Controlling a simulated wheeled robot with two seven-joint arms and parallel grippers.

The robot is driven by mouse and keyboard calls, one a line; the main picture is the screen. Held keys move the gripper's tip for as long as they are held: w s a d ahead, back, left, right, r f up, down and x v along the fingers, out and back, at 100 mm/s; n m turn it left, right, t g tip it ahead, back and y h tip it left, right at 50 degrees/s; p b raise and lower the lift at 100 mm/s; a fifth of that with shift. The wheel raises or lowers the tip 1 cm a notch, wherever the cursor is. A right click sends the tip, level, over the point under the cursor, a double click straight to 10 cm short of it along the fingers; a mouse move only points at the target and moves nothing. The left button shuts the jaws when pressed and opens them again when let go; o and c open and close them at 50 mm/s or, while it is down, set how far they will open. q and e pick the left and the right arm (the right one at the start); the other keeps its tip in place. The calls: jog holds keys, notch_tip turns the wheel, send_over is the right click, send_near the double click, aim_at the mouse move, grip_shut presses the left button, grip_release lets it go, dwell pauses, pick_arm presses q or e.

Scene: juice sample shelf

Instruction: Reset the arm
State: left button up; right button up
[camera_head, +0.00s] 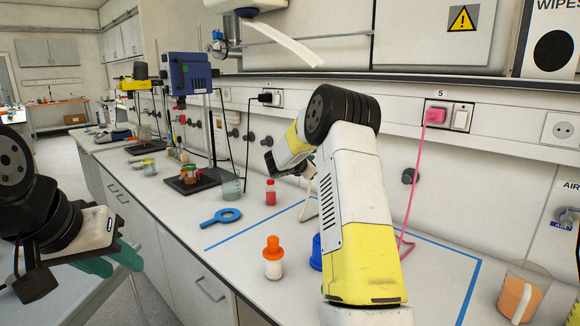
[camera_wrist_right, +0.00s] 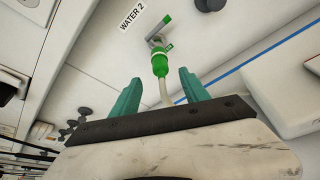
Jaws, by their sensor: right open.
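My right arm (camera_head: 350,200) stands raised and bent over the bench in the head view. Its gripper is mostly hidden there behind the arm. In the right wrist view my right gripper (camera_wrist_right: 160,78) is open, with its two green fingers apart and nothing held between them. A green tap fitting with a pale hose (camera_wrist_right: 160,64) shows beyond the fingers, by the wall label WATER 2. My left gripper (camera_head: 118,260) is low at the left in the head view, beside the bench front, with its green fingers apart and nothing seen between them.
The bench (camera_head: 225,255) holds an orange-capped bottle (camera_head: 273,262), a red bottle (camera_head: 270,193), a blue ring tool (camera_head: 221,217) and a beaker (camera_head: 231,187). A beaker of orange liquid (camera_head: 520,295) stands at right. A pink cable (camera_head: 413,190) hangs near my right arm.

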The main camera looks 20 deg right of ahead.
jog(key=s+a+r+m+g+y, duration=0.1)
jog(key=s+a+r+m, duration=0.15)
jog(key=s, duration=0.55)
jog(key=s+a+r+m+g+y, duration=0.1)
jog(key=s+r+m+g+y, duration=0.1)
jog(key=s+m, duration=0.35)
jog(key=s+a+r+m+g+y, duration=0.1)
jog(key=s+a+r, duration=0.1)
jog(key=s, duration=0.7)
jog(key=s+a+f+m+y, duration=0.1)
jog(key=s+a+m+y, duration=0.3)
jog(key=s+a, duration=0.5)
jog(key=s+a+f+m+y, duration=0.1)
jog(key=s+a+m+y, duration=0.4)
jog(key=s+a, duration=0.4)
jog(key=s+m, duration=0.1)
jog(key=s, duration=0.6)
jog(key=shift+t, duration=0.4)
jog(key=shift+s, duration=0.15)
